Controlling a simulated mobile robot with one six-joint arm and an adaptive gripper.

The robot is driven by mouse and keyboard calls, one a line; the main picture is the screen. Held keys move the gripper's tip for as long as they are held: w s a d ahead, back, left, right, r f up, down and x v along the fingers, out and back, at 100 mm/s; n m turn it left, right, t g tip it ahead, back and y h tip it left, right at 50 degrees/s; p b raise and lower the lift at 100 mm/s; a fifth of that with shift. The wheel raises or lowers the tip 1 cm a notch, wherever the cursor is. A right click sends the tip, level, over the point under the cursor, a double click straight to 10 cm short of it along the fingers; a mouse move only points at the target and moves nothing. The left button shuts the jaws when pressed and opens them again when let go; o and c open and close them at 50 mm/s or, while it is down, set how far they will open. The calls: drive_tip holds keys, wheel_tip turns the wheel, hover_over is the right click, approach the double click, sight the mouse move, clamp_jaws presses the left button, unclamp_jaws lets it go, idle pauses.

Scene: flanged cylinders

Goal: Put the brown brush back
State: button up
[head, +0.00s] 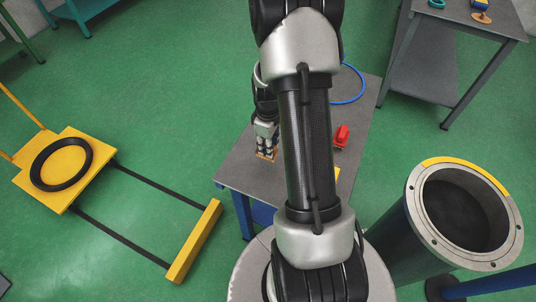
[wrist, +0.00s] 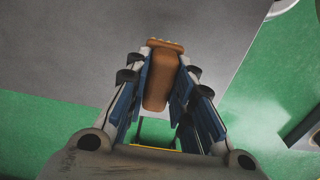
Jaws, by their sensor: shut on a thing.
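The brown brush (wrist: 161,76) is between the blue-padded fingers of my gripper (wrist: 164,62) in the wrist view. My gripper is shut on it, and its pale bristle end sticks out past the fingertips. In the head view my gripper (head: 266,142) is over the front left part of the grey table (head: 240,165). A small brown bit of the brush (head: 267,155) shows below the fingers there. I cannot tell whether the brush touches the table top. My arm hides the middle of the table.
A red object (head: 342,135) lies on the table right of my arm, with a blue ring (head: 348,86) behind it. A large flanged cylinder (head: 425,205) stands at the right. A yellow frame with a black ring (head: 61,164) is on the floor at left.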

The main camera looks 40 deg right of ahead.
drive_tip(key=shift+f+b, duration=0.6)
drive_tip(key=shift+f, duration=1.45)
drive_tip(key=shift+f, duration=0.2)
drive_tip(key=o, duration=0.9)
drive_tip(key=shift+r, duration=0.1)
